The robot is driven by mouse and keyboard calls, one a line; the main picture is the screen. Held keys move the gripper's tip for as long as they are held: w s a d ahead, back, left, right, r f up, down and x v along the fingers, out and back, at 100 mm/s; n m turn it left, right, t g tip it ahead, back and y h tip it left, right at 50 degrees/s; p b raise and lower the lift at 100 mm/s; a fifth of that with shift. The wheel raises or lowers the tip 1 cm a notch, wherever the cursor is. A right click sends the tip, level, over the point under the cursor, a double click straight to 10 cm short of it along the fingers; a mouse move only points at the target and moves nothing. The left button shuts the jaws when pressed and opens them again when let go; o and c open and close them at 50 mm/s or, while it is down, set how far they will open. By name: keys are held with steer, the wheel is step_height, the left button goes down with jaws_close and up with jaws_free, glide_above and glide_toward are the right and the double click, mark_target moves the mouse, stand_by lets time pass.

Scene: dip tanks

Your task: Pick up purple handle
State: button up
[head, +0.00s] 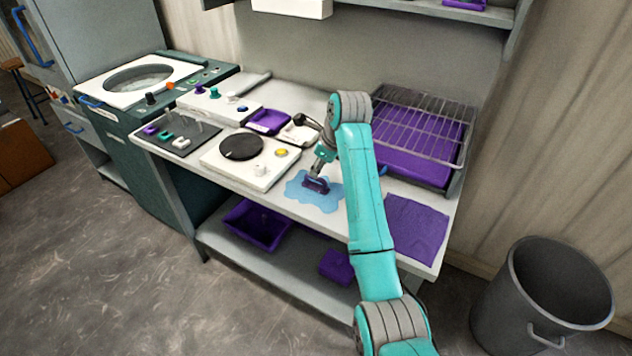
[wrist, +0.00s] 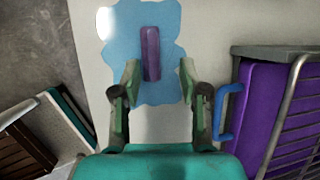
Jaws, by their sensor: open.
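The purple handle (head: 316,185) lies on an irregular blue patch (head: 325,201) on the white worktop. In the wrist view the handle (wrist: 151,53) is a narrow upright bar on the blue patch (wrist: 177,80). My gripper (head: 319,172) is at the handle in the head view and partly covers it. In the wrist view my gripper (wrist: 160,72) is open, its two fingers apart. The handle's near end shows between the fingertips, closer to the left one. I cannot tell how far the fingertips are above the worktop. The jaws hold nothing.
A wire rack over a purple tray (head: 390,158) stands right of my arm. A purple cloth (head: 417,226) lies at the worktop's right end. A white unit with a black disc (head: 243,147) stands left. A grey bin (head: 545,290) stands on the floor at right.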

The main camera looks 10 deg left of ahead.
steer(key=x, duration=0.2)
steer(key=s+x, duration=0.1)
steer(key=x, duration=0.2)
steer(key=shift+d+f, duration=0.15)
steer(key=shift+f, duration=0.15)
steer(key=shift+w+f, duration=0.25)
steer(key=shift+f, duration=0.2)
jaws_close()
